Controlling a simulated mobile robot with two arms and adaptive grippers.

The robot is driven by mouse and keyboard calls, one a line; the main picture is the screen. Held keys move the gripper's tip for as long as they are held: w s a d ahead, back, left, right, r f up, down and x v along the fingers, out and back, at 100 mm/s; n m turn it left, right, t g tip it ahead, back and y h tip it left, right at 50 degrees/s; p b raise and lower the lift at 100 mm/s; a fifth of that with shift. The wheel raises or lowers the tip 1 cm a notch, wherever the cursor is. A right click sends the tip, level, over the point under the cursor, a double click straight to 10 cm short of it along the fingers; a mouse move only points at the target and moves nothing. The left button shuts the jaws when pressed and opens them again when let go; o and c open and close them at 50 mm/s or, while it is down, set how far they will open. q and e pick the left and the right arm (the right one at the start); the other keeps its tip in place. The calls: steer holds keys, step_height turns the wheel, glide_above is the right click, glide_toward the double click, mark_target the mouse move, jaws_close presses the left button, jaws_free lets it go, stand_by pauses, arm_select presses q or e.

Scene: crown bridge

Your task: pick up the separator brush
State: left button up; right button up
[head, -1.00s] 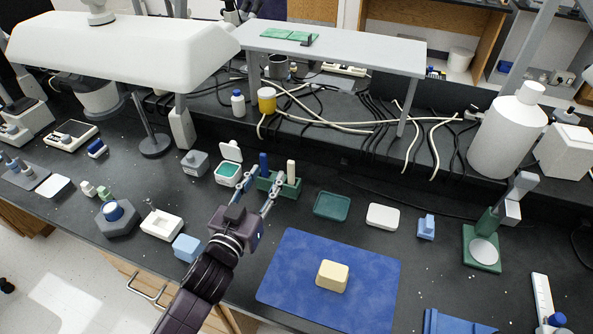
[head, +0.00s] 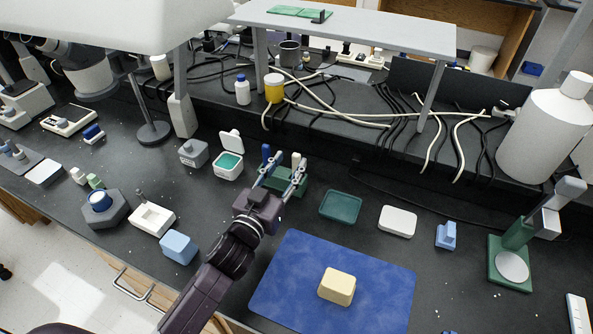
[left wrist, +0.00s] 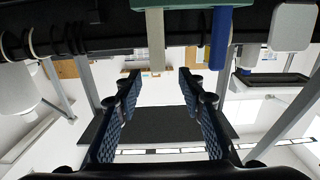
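A small green holder (head: 290,184) stands on the dark bench with two upright handles, one blue (head: 266,153) and one cream (head: 296,158). I cannot tell which is the separator brush. My left gripper (head: 283,172) is open and empty, its fingers in front of the holder and partly hiding it. In the left wrist view, upside down, the green holder (left wrist: 190,3) is at the top. The cream handle (left wrist: 155,42) lines up with the gap between the left fingertips (left wrist: 160,76); the blue handle (left wrist: 219,42) is right of that gap. My right gripper is not in view.
A white open-lidded box (head: 229,163) and a grey box (head: 193,152) stand left of the holder. A green tray (head: 341,207) lies to its right. A blue mat (head: 300,262) with a cream block (head: 337,287) is in front. A raised shelf (head: 370,30) stands behind.

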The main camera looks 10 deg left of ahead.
mark_target(295, 157)
arm_select(q)
steer(key=w, duration=0.2)
steer(key=w+d, duration=0.1)
steer(key=w, duration=0.1)
steer(key=shift+w+f, duration=0.1)
steer(key=shift+w, duration=0.15)
jaws_close()
